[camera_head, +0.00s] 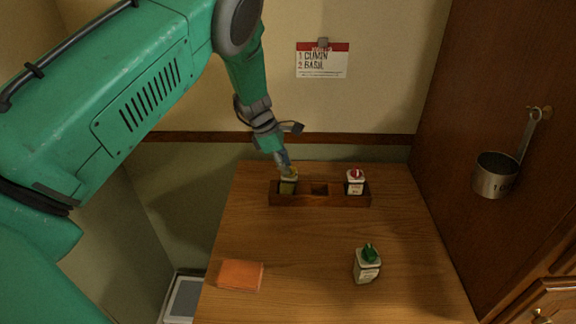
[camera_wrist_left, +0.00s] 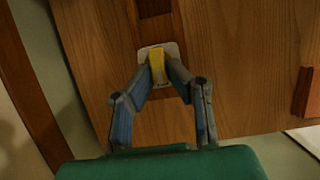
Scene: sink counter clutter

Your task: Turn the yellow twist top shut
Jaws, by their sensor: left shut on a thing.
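A jar with a yellow twist top (camera_head: 289,176) stands in the left slot of the wooden rack (camera_head: 319,200) at the back of the counter. My left gripper (camera_head: 286,171) reaches down to it from above and is shut on the yellow twist top. In the left wrist view the yellow top (camera_wrist_left: 157,66) shows as a bar between the two fingertips (camera_wrist_left: 158,72), over the pale jar lid. The fingers hide the sides of the top. My right gripper is not in view.
A red-topped jar (camera_head: 355,182) stands in the rack's right slot; the middle slot looks empty. A green-topped jar (camera_head: 367,266) and an orange sponge-like block (camera_head: 240,275) sit nearer. A metal cup (camera_head: 495,176) hangs at right. The counter's middle is clear.

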